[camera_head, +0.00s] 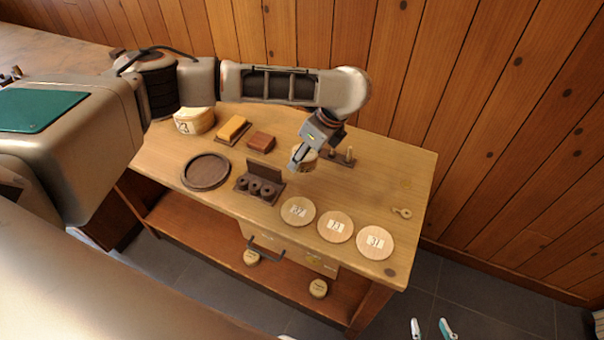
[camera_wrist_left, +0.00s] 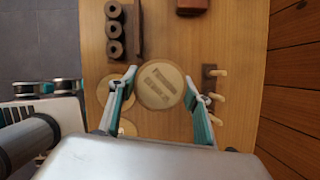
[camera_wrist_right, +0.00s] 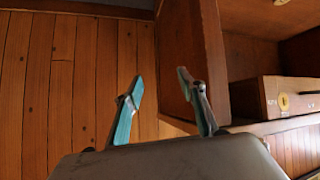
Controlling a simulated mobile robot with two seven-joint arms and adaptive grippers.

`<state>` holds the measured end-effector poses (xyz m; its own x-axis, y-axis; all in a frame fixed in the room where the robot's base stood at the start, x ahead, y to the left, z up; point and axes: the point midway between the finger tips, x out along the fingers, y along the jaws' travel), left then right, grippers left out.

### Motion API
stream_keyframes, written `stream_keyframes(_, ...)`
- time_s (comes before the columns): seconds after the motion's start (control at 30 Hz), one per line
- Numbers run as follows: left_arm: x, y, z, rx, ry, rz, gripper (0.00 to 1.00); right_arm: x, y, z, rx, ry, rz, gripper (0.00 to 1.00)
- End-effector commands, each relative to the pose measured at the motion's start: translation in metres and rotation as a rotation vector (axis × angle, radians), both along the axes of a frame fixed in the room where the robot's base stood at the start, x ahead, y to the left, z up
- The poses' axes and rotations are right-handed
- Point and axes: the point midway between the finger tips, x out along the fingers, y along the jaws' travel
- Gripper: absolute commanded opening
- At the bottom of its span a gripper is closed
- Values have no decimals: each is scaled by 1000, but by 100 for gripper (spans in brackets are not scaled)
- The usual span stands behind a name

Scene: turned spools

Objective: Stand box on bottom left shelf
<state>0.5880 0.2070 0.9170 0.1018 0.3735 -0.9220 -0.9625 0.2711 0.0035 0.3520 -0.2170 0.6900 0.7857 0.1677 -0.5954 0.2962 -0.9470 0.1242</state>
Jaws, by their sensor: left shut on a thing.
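My left gripper (camera_head: 303,158) is shut on a small round wooden box (camera_wrist_left: 160,86) with a label on its top. In the left wrist view the fingers (camera_wrist_left: 158,88) sit on either side of it. In the head view the box (camera_head: 308,160) is partly hidden by the gripper, and whether it touches the bench top is unclear. The bottom shelf (camera_head: 185,222) runs under the bench. My right gripper (camera_head: 431,328) is open and empty, low in front of the bench's right end; its spread fingers (camera_wrist_right: 160,98) show in the right wrist view beside the bench's side panel.
Two small round boxes (camera_head: 250,257) (camera_head: 318,288) are at shelf level, under a handled drawer (camera_head: 285,256).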

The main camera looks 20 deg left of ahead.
Motion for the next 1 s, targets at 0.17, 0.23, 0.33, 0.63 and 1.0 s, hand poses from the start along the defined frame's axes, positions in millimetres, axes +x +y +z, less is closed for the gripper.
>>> stream_keyframes(0.17, 0, 0, -30, 0, 0, 1, 30, 8, 6, 8, 11, -28, 8, 40)
stream_keyframes(0.23, 0, 0, -34, 0, -1, 2, 30, 11, 8, 11, 14, -36, 10, 40)
stream_keyframes(0.33, 0, 0, -38, 0, 0, 2, 30, 12, 11, 12, 17, -39, 13, 40)
stream_keyframes(0.63, 0, 0, -76, 0, 0, 2, 30, 12, 17, 6, 26, -43, 20, 40)
stream_keyframes(1.0, 0, 0, -80, 0, 1, 1, 30, 15, 17, 14, 26, -54, 22, 40)
